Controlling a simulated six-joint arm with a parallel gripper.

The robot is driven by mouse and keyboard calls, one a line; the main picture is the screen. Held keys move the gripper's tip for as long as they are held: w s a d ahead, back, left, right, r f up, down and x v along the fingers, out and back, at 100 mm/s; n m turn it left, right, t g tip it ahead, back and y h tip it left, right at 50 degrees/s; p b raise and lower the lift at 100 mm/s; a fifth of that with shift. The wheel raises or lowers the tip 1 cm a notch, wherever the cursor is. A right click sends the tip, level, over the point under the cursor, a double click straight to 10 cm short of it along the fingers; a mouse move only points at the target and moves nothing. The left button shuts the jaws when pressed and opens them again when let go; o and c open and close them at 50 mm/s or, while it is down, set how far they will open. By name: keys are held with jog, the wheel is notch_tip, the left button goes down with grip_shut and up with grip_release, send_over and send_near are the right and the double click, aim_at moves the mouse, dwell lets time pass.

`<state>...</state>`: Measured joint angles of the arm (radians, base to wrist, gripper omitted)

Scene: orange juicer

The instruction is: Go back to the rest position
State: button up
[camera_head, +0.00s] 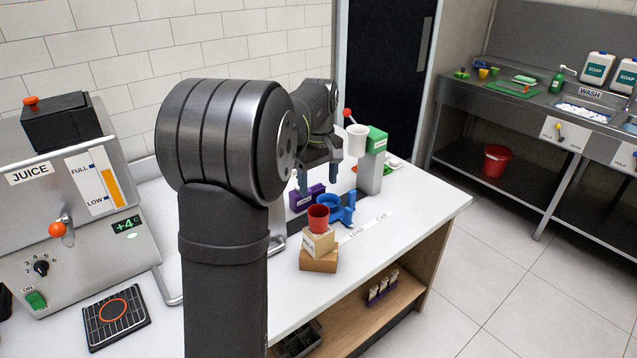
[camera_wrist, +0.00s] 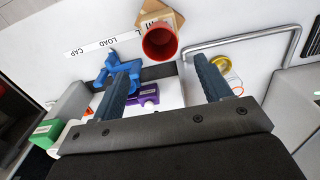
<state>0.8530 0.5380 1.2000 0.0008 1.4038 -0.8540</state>
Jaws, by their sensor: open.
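My gripper (camera_head: 318,178) hangs over the counter between the juicer and the green-topped grey post, fingers pointing down. In the wrist view my gripper (camera_wrist: 160,80) has its two fingers wide apart with nothing between them in its grip. A red cup (camera_head: 318,217) stands on stacked wooden blocks (camera_head: 318,260) in front of the gripper; it also shows in the wrist view (camera_wrist: 160,42). A blue holder (camera_head: 342,208) and a purple box (camera_head: 305,198) lie below and near the fingers. My arm hides part of the counter.
The juice machine (camera_head: 75,200) stands at the left, with a black drip tray (camera_head: 117,316) before it. A grey post with a green top (camera_head: 371,165) and a white cup (camera_head: 357,140) stand right of my gripper. A metal rail (camera_wrist: 245,38) runs beside the blocks. The counter's right end is clear.

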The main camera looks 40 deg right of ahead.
aim_at(319, 208)
jog(key=shift+f, duration=4.4)
